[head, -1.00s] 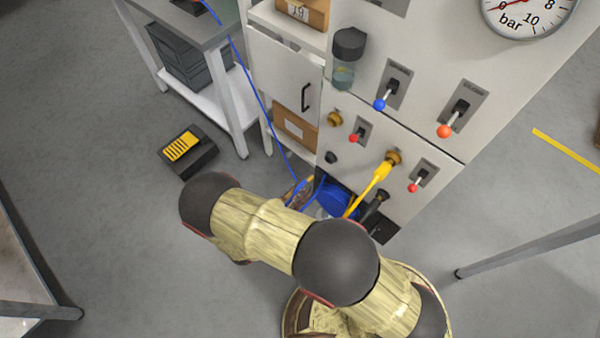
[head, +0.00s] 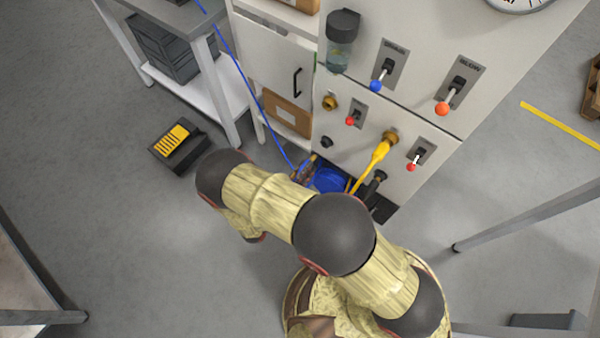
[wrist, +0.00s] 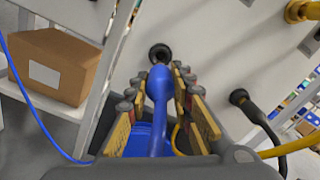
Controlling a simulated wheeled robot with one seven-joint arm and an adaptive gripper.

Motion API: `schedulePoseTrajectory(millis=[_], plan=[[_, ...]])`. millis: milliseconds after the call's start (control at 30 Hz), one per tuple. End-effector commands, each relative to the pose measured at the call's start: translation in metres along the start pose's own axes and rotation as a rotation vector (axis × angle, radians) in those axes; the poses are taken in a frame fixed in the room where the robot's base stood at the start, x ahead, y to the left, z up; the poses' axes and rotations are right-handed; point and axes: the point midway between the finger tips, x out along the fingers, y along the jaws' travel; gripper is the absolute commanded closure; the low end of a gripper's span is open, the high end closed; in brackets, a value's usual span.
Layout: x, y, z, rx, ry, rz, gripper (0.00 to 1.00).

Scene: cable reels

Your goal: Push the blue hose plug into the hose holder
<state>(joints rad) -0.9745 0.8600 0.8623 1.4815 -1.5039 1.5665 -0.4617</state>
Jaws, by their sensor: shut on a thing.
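The blue hose plug (wrist: 159,85) is between the fingers of my gripper (wrist: 157,95) in the wrist view, its rounded end pointing at the panel. My gripper is shut on it. The black round hose holder (wrist: 160,53) sits on the panel just beyond the plug's end, nearly in line with it. I cannot tell whether they touch. The holder also shows in the head view (head: 327,142), below a brass fitting. My gripper (head: 304,168) is mostly hidden behind my arm there. The blue hose (head: 252,92) runs up left to a table.
A yellow plug (head: 378,153) sits in a brass fitting right of the holder, with a black plug (head: 377,178) below it. Levers with red knobs (head: 350,121) stick out nearby. A shelf with a cardboard box (head: 287,116) stands left of the panel.

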Motion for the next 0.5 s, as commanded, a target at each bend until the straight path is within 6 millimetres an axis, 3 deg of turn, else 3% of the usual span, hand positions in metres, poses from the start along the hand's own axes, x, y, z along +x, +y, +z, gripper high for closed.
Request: schedulePoseTrajectory(millis=[500], plan=[[0.036, 0.000, 0.000, 0.001, 0.000, -0.001, 1.00]])
